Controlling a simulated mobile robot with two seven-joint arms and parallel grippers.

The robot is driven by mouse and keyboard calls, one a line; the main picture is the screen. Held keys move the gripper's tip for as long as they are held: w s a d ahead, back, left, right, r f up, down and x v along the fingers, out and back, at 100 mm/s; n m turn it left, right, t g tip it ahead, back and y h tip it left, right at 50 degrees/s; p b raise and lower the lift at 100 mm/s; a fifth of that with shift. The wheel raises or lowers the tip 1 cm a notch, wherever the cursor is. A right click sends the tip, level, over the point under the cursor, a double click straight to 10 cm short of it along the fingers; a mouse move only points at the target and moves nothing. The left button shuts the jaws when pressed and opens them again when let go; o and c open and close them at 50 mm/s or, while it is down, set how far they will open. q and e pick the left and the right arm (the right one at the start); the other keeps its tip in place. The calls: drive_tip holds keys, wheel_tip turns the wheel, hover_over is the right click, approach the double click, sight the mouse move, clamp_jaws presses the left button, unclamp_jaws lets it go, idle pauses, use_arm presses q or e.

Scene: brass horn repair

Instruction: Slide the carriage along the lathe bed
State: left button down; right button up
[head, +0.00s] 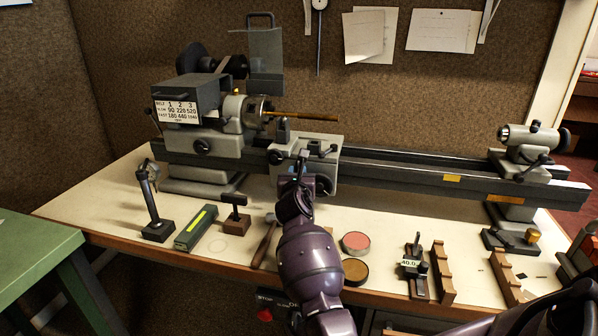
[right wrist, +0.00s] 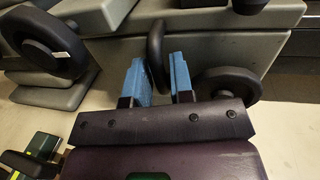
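The grey carriage (head: 305,155) sits on the lathe bed (head: 400,172), close beside the headstock (head: 215,135) at the left end. My right gripper (head: 297,180) is at the carriage's front, its fingers largely hidden by my arm in the head view. In the right wrist view its two blue fingers (right wrist: 158,75) are apart and point toward the carriage front (right wrist: 205,50). A dark, rounded handle (right wrist: 157,50) shows in the gap between them; I cannot tell whether they touch it. A dark handwheel (right wrist: 228,84) is just right of the fingers. My left gripper is not in view.
The bed is clear from the carriage to the tailstock (head: 528,150) at the right. A brass rod (head: 305,116) sticks out of the chuck above the carriage. Tins (head: 355,242), a hammer (head: 265,243) and wooden blocks (head: 443,272) lie on the bench in front.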

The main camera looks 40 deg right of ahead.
drive_tip(key=shift+w+d, duration=0.1)
drive_tip(key=shift+w, duration=0.1)
drive_tip(key=shift+c, duration=0.5)
clamp_jaws()
